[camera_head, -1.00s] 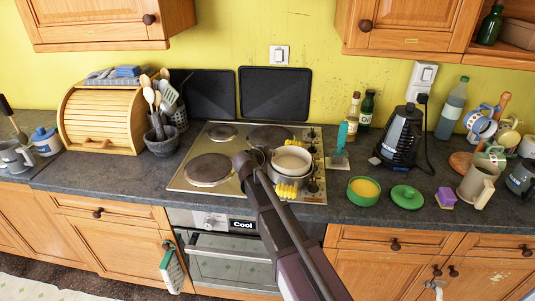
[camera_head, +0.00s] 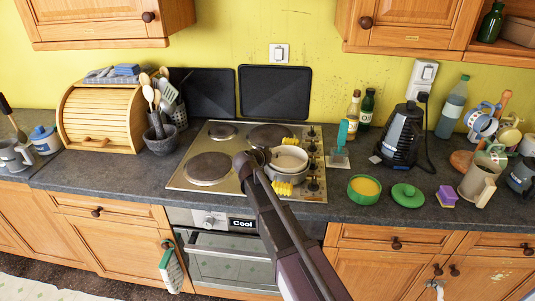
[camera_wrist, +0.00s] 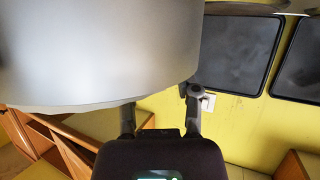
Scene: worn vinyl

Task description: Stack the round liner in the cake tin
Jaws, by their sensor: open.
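In the head view, a pale round vessel (camera_head: 290,158) sits in or over a greyer pan-like one (camera_head: 298,179) at the front right of the stove; I cannot tell which is the liner and which the cake tin. My gripper (camera_head: 260,158) is at their left side, its fingers small and partly hidden there. In the wrist view my gripper (camera_wrist: 164,104) is open, with two dark fingers apart. A large pale grey cylinder wall (camera_wrist: 105,50) fills the upper left, very close, and covers the left fingertip. I cannot tell whether the fingers touch it.
Yellow ridged pieces (camera_head: 284,189) sit at the front of the vessels. The hob (camera_head: 232,187) has bare plates to the left. A green-rimmed bowl (camera_head: 364,190), green lid (camera_head: 407,195) and black kettle (camera_head: 399,138) stand on the right counter. A mortar (camera_head: 161,142) stands left.

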